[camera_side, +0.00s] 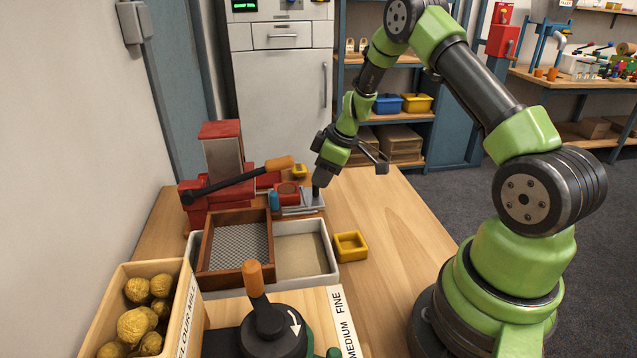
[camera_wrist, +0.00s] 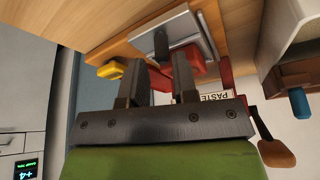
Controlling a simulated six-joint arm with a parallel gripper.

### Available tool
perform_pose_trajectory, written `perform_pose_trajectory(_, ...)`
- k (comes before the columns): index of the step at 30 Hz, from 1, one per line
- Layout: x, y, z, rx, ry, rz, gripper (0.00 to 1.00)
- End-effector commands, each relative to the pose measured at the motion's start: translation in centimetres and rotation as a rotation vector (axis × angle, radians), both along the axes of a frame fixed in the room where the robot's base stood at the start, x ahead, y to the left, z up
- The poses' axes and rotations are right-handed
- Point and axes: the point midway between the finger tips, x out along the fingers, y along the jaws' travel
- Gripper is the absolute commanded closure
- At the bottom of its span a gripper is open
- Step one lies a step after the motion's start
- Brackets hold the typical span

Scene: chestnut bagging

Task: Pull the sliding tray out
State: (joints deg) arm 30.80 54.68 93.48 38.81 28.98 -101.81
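The sliding tray (camera_side: 291,210) is a flat grey metal plate at the front of the red press (camera_side: 193,216). It also shows in the wrist view (camera_wrist: 190,30). A dark upright post (camera_wrist: 161,42) stands on the plate. My gripper (camera_side: 321,180) is above the plate's right end, pointing down. In the wrist view, my gripper's two dark fingers (camera_wrist: 158,78) are apart, with the post lined up with the gap between them. I see nothing held. I cannot tell whether the fingers touch the post. The side view hides the fingertips' exact position.
A long orange-handled lever (camera_side: 240,181) crosses the press. A wooden sieve (camera_side: 205,250) sits over a white bin (camera_side: 333,272) in front. Small yellow boxes (camera_side: 351,246) lie nearby. The table right of the plate is clear.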

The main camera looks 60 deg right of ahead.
Motion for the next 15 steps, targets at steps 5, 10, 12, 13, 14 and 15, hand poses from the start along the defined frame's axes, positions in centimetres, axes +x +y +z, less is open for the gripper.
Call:
perform_pose_trajectory(5, -1.3, -0.7, 3.5, -0.004, -0.004, -0.002, 0.73)
perform_pose_trajectory(10, -2.1, -1.0, 5.6, -0.002, -0.003, -0.001, 0.73)
perform_pose_trajectory(12, -2.3, -1.0, 6.0, -0.003, -0.001, -0.001, 0.73)
perform_pose_trajectory(13, -2.4, -1.1, 6.2, -0.001, -0.001, -0.002, 0.73)
perform_pose_trajectory(14, -2.4, -1.1, 6.3, -0.001, -0.001, -0.002, 0.73)
perform_pose_trajectory(15, -2.5, -1.1, 6.3, -0.001, 0.0, -0.003, 0.73)
